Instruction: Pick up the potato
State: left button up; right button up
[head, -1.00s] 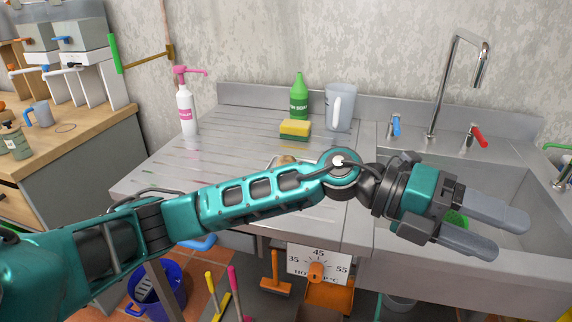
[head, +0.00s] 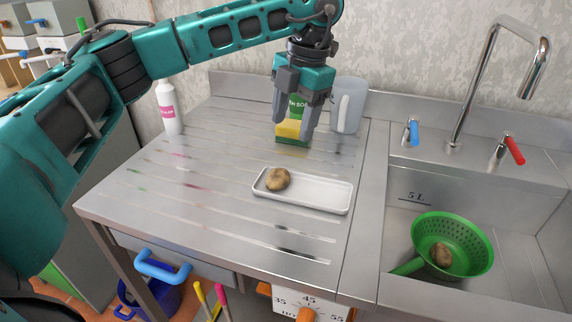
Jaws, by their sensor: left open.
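A brown potato (head: 278,180) lies at the left end of a white tray (head: 325,194) on the steel draining board. A second brown potato (head: 441,255) lies inside a green colander (head: 424,231) in the sink. My left gripper (head: 293,130) points down, open, with nothing seen held. It appears behind and above the tray, in front of the yellow and green sponge (head: 290,129) and the green soap bottle, partly hiding both. My right gripper is out of view.
A clear jug (head: 347,104) stands at the back beside my gripper. A white bottle (head: 169,108) stands at the back left. The tall tap (head: 470,90) has blue and red handles. The draining board (head: 185,200) left of the tray is clear.

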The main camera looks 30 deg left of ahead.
pick_arm(q)
send_over(279, 172)
jog(key=d, duration=0.1)
jog(key=f, duration=0.7)
jog(key=shift+w, duration=0.35)
jog(key=f, duration=0.3)
jog(key=a+f, duration=0.1)
jog(key=shift+s+f, duration=0.3)
jog(key=shift+s, duration=0.05)
jog(key=shift+f, duration=0.45)
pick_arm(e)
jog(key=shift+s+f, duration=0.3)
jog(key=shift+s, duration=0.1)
pick_arm(q)
jog(key=c, duration=0.8)
jog(key=shift+r, duration=0.1)
